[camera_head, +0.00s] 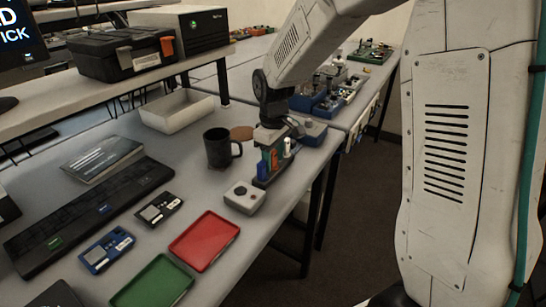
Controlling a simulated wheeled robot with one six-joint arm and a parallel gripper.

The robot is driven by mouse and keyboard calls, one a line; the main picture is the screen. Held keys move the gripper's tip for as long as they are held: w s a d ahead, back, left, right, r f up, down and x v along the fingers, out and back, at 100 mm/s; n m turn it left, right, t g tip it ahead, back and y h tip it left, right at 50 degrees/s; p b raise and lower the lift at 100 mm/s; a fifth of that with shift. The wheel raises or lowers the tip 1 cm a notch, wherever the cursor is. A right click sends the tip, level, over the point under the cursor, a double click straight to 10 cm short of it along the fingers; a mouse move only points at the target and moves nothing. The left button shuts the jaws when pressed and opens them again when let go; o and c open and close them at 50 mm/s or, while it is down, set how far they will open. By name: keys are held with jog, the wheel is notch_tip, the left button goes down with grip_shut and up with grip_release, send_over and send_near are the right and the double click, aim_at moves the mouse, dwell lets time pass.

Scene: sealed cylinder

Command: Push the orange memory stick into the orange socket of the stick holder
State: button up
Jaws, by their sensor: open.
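The stick holder (263,182) is a small dark stand on the table, just right of the black mug. An orange stick (274,159) shows upright at it, with a white stick (287,147) beside it on the right. How deep the orange stick sits, and the orange socket itself, cannot be made out. My gripper (278,137) points down directly above the holder, close to the stick tops. Its jaws are open. Whether they touch a stick is too small to tell.
A black mug (219,148) stands close left of the holder. A grey box with a round button (244,196) is in front. Red (205,240) and green (154,284) trays lie nearer. Blue boxes (312,132) stand behind right. The table's right edge is close to the holder.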

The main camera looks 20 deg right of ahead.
notch_tip(320, 180, up, 8)
jog(key=shift+f, duration=0.1)
dwell(0.7)
jog(key=s+d+r+m, duration=0.1)
jog(key=s+r+m, duration=0.2)
jog(key=s, duration=1.2)
jog(key=s+d+r+m+t, duration=0.1)
jog(key=s+d+r+m, duration=0.1)
jog(key=s, duration=1.3)
jog(key=shift+r+m, duration=0.55)
jog(key=shift+m, duration=0.55)
